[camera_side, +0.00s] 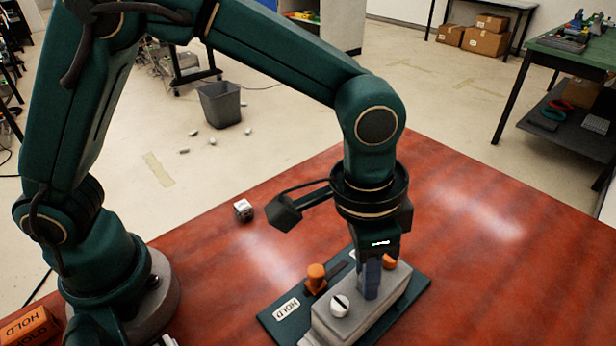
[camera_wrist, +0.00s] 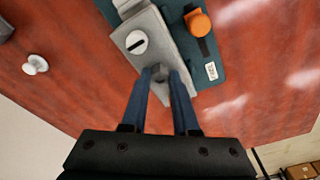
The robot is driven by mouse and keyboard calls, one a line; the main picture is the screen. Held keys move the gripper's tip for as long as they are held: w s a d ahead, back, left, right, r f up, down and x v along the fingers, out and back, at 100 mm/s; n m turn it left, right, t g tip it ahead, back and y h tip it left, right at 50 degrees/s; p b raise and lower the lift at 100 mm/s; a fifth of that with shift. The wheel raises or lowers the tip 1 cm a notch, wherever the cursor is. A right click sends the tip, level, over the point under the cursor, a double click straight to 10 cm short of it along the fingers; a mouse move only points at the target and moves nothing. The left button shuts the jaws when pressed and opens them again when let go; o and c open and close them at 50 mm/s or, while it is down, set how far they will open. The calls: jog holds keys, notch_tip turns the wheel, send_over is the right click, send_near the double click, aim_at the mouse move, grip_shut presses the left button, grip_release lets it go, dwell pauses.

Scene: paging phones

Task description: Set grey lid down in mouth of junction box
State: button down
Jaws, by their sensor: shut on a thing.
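My gripper (camera_wrist: 161,72) is shut, with its two blue fingers on a small grey piece that looks like the grip of the grey lid (camera_wrist: 160,72). In the side view my gripper (camera_side: 371,290) points straight down at the long grey junction box (camera_side: 345,328). The lid appears to be at the top of the box, but the fingers cover much of it. I cannot tell whether it is seated in the mouth or just above. A white slotted knob (camera_side: 340,305) is on the grey top beside the fingers; it also shows in the wrist view (camera_wrist: 136,42).
The box is on a dark teal plate (camera_side: 283,318) with a HOLD label. Orange knobs (camera_side: 316,275) stand beside it, one partly behind my gripper. The table's right side is clear.

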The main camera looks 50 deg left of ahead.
jog(key=shift+f, duration=0.2)
dwell(0.4)
jog(key=shift+c, duration=1.4)
grip_release()
jog(key=shift+r, duration=0.15)
jog(key=shift+r, duration=3.05)
